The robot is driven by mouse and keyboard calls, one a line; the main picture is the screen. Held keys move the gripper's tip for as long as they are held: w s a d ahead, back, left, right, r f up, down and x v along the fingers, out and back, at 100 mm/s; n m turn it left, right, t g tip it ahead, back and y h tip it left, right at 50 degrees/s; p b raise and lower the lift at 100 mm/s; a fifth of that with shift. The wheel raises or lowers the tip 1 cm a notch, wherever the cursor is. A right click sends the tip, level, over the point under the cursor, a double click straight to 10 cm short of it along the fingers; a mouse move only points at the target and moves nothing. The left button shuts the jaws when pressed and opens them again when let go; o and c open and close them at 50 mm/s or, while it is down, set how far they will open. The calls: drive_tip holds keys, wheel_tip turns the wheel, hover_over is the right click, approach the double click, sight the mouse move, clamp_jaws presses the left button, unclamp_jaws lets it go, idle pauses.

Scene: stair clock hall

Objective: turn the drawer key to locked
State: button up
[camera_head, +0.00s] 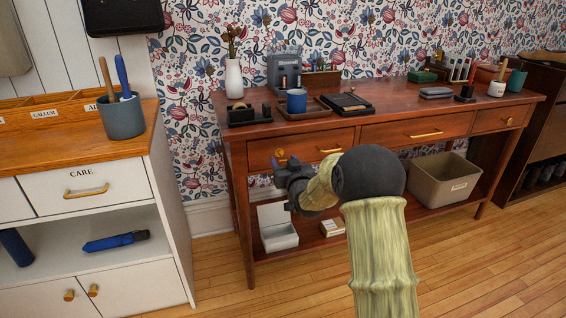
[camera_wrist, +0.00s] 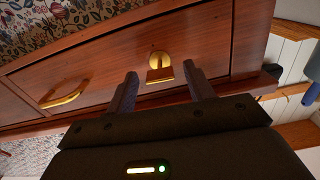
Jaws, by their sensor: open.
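The brass drawer key (camera_wrist: 160,76) sits in a round brass lock plate (camera_wrist: 159,58) on the front of the wooden drawer (camera_wrist: 105,68). In the head view the lock (camera_head: 280,155) shows at the left end of the desk's left drawer (camera_head: 305,148), which looks shut. My gripper (camera_wrist: 160,73) is open and empty, with its two fingers on either side of the key, apart from it. In the head view my gripper (camera_head: 281,178) is just in front of and below the lock. Whether the key stands at locked or unlocked cannot be told.
A brass handle (camera_wrist: 62,95) is on the same drawer. The desktop (camera_head: 390,112) above holds a blue mug (camera_head: 297,101) and trays. A white open box (camera_head: 279,235) stands on the shelf below. The white cabinet (camera_head: 172,205) is to the left, with a gap between.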

drive_tip(key=shift+x, duration=0.95)
drive_tip(key=c, duration=1)
